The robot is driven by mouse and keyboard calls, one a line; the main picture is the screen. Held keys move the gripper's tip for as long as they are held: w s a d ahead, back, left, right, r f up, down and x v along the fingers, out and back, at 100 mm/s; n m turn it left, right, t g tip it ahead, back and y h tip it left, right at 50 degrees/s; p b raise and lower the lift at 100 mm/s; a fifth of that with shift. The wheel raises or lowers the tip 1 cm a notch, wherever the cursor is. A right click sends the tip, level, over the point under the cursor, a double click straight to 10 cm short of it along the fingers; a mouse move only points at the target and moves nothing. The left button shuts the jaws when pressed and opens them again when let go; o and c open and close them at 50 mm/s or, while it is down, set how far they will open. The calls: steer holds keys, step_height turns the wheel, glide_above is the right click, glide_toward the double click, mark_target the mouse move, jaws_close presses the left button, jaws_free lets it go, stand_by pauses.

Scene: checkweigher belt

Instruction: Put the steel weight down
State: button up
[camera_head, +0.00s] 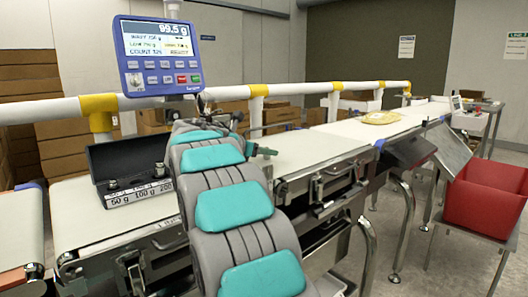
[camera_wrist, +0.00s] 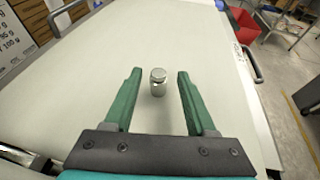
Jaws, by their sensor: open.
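The steel weight (camera_wrist: 158,83) is a small shiny cylinder with a knob on top. In the wrist view it stands upright on a pale belt surface (camera_wrist: 100,75), between the two green fingers of my gripper (camera_wrist: 160,73). The fingers are open, with a visible gap on each side of the weight. In the head view my arm hides the weight and most of my gripper; only a green bit (camera_head: 264,151) shows beside the arm.
A blue display (camera_head: 160,58) reads 99.5 g. A black box (camera_head: 127,160) with small weights and gram labels stands left of my arm. A yellow item (camera_head: 381,118) lies farther along the belt. The belt around the weight is clear.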

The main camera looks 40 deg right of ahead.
steer(key=shift+r, duration=0.15)
steer(key=shift+v, duration=5.95)
